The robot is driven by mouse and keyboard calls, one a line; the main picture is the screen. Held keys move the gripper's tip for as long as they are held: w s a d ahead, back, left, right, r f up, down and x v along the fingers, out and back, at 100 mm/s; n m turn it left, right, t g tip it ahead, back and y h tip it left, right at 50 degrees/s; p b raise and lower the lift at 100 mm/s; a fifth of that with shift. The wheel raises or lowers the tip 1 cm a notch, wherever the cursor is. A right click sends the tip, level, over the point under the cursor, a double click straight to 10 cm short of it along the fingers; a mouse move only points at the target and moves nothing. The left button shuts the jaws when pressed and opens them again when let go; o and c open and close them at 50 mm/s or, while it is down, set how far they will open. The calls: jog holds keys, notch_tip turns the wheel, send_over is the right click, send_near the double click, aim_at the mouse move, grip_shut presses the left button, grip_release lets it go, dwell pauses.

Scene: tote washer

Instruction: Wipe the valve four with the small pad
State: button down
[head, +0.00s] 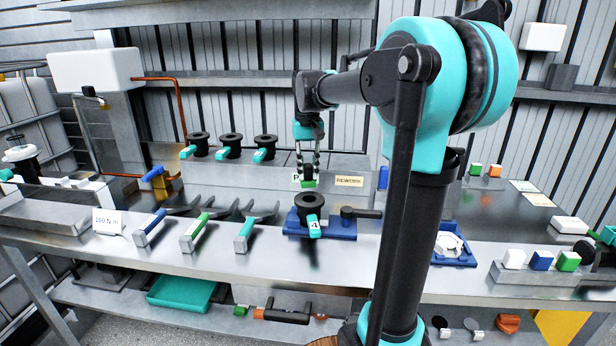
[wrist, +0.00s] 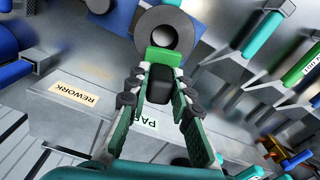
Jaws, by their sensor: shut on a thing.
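Valve four is a black round valve (head: 309,205) with a teal tag marked 4. It sits upright on a blue fixture (head: 334,229) at the bench's front middle; its round top with a central hole shows in the wrist view (wrist: 148,30). My gripper (head: 308,174) points down just above and behind the valve. It is shut on the small pad, a green block (head: 308,184), seen in the wrist view as green (wrist: 164,56) with a black part (wrist: 160,84) between the fingers. The pad overlaps the valve's rim in the wrist view; I cannot tell whether they touch.
Several black valves (head: 232,146) with teal tags stand on the raised shelf behind. Wrenches with blue, green (head: 195,233) and teal handles lie left of the fixture. A REWORK label (head: 349,181) is behind it. A blue tray (head: 455,246) and small blocks (head: 541,261) are at right.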

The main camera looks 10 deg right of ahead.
jog(key=shift+r, duration=1.85)
jog(key=shift+s, duration=0.1)
